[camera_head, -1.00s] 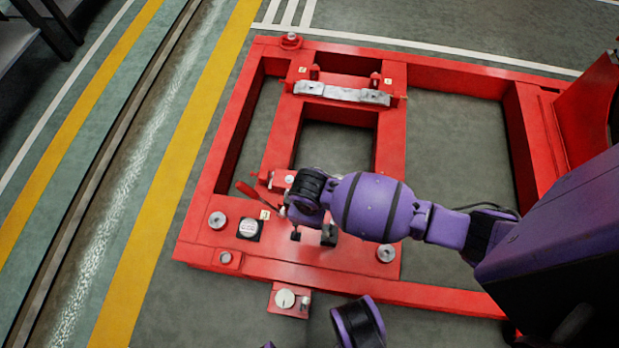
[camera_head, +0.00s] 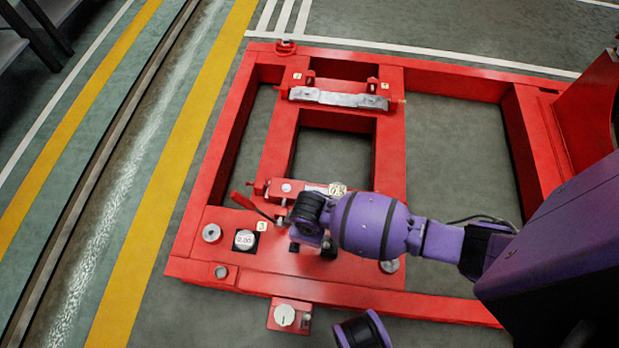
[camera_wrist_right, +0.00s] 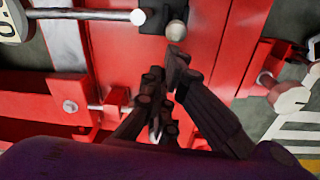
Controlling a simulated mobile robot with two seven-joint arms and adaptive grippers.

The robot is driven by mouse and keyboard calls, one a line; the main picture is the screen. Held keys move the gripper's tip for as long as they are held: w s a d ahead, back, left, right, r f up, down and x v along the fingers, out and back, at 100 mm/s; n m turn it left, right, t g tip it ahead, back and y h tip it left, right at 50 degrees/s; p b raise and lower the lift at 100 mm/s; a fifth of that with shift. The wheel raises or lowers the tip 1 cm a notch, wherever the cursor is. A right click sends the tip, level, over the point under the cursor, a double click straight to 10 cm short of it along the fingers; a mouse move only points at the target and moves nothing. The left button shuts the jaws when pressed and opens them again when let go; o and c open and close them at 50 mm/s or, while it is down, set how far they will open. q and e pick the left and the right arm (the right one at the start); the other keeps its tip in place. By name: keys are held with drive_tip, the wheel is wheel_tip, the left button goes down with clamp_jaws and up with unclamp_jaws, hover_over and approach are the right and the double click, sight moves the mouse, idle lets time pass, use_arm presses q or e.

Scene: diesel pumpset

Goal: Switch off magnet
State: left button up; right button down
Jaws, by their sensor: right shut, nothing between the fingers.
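A small black block (camera_wrist_right: 160,10) with a round silver knob (camera_wrist_right: 176,30) and a rod ending in a pale ball shows at the top of the right wrist view. It looks like the magnet base; I cannot read any switch marking. My right gripper (camera_wrist_right: 166,78) is shut and empty, with its dark fingertips just below the knob; a small gap or light contact cannot be told apart. In the head view my right gripper (camera_head: 311,246) is over the red plate, and its wrist hides much of the block.
The red frame (camera_head: 190,268) fills the middle of the head view. A round gauge (camera_head: 244,240), a dial (camera_head: 337,189) and a red-handled lever (camera_head: 242,202) stand close around the gripper. A white disc (camera_head: 284,316) sits at the front edge.

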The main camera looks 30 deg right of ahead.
drive_tip(key=shift+s+d+r+y+p, duration=0.1)
drive_tip(key=shift+d+r+y+p, duration=0.05)
drive_tip(key=shift+r+y+p, duration=0.2)
drive_tip(key=shift+s+d+r+t+p, duration=0.1)
drive_tip(key=shift+s+d+t+p, duration=0.05)
drive_tip(key=shift+t+p, duration=0.3)
drive_tip(key=s+d+t+y, duration=0.1)
drive_tip(key=y, duration=0.1)
drive_tip(key=d+r+t+y, duration=0.1)
drive_tip(key=y, duration=0.1)
drive_tip(key=shift+s+d+p, duration=0.3)
drive_tip(key=shift+s+p, duration=0.05)
drive_tip(key=shift+a+r+t, duration=0.1)
drive_tip(key=shift+r+t, duration=0.1)
drive_tip(key=shift+t, duration=0.05)
drive_tip(key=shift+w+r, duration=0.1)
